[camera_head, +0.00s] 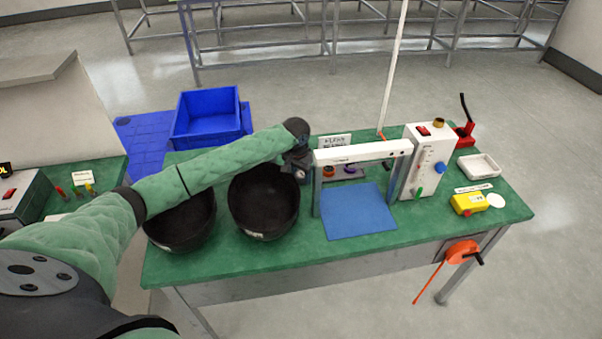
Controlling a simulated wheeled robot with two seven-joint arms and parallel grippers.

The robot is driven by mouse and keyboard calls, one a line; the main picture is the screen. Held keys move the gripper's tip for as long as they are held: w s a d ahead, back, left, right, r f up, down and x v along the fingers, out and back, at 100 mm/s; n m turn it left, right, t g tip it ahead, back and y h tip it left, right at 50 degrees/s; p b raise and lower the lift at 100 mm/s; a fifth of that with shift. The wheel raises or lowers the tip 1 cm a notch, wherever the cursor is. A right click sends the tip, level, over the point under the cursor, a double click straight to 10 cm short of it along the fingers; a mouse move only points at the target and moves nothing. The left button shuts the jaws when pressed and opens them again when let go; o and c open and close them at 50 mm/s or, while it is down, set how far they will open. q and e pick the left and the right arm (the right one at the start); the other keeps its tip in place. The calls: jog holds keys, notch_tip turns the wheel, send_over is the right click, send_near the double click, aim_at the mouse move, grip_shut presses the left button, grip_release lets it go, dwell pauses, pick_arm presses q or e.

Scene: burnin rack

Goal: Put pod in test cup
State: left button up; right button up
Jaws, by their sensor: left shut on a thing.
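My left arm reaches in from the left over two black bowls. My left gripper (298,171) points down at the right rim of the right bowl (262,203), just left of the white-topped frame (362,152). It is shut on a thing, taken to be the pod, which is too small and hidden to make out. Under the frame's beam, at the back, are a small orange-red round piece (328,171) and a purple one (350,169). I cannot tell which thing is the test cup. My right gripper is not in view.
A blue mat (358,212) lies bare before the frame on the green table (300,248). A white box with a gauge (427,160), a white tray (479,166) and a yellow device (467,203) stand to the right. The left bowl (183,222) sits under my arm.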

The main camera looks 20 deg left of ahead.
pick_arm(q)
jog(key=o, duration=1)
jog(key=shift+f, duration=0.1)
jog(key=shift+c, duration=0.2)
